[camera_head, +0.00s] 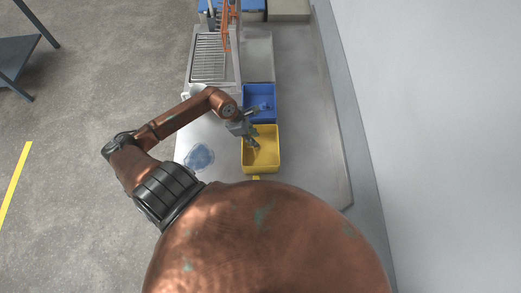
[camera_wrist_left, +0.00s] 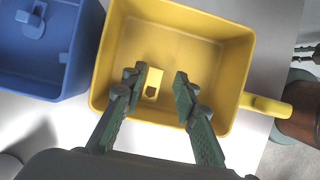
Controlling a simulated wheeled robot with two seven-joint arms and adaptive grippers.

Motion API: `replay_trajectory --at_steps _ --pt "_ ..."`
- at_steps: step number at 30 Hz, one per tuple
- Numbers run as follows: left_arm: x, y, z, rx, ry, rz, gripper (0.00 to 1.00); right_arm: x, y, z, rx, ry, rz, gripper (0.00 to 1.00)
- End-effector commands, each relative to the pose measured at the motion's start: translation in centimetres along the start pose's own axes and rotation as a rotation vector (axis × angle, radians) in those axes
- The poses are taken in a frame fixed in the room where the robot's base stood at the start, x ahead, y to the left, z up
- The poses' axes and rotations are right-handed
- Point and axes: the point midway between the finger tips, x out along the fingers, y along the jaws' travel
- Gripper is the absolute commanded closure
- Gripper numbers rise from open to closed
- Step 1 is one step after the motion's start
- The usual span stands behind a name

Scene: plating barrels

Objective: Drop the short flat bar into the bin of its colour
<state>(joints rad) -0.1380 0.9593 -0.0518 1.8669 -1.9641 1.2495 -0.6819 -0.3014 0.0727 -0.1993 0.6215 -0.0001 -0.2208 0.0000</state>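My left gripper (camera_head: 254,146) is over the yellow bin (camera_head: 275,165) in the head view. In the left wrist view the gripper (camera_wrist_left: 161,82) is open, with a clear gap between its two fingers, above the inside of the yellow bin (camera_wrist_left: 215,22). A short yellow piece with a dark opening (camera_wrist_left: 155,83), seemingly the flat bar, shows on the bin floor between the fingertips. The left finger partly hides it, and I see no finger closed on it. The blue bin (camera_head: 273,90) stands beyond the yellow one. My right gripper is in neither view.
A blue piece (camera_wrist_left: 31,20) lies in the blue bin. A yellow tab (camera_wrist_left: 265,106) sticks out from the yellow bin's side. A bluish flat patch (camera_head: 198,157) is on the bench, left of the bins. A ribbed metal rack (camera_head: 208,58) stands farther back. The bench right of the bins is clear.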

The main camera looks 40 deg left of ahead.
Motion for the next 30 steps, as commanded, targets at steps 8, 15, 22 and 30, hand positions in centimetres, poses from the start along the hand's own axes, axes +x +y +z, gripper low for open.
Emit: replay_trajectory --at_steps 8,15,22,30 --pt "0.0 0.0 0.0 0.0 0.0 0.0 0.63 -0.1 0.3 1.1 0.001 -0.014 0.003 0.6" --pt "-1.0 0.1 -0.1 0.002 0.002 0.003 0.63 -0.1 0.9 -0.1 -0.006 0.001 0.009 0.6" --pt "-5.3 0.1 -0.2 0.002 0.005 0.002 0.63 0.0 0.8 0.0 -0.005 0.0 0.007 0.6" --pt "-10.2 0.1 -0.2 0.0 0.004 0.001 0.63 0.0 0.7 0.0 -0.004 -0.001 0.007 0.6"
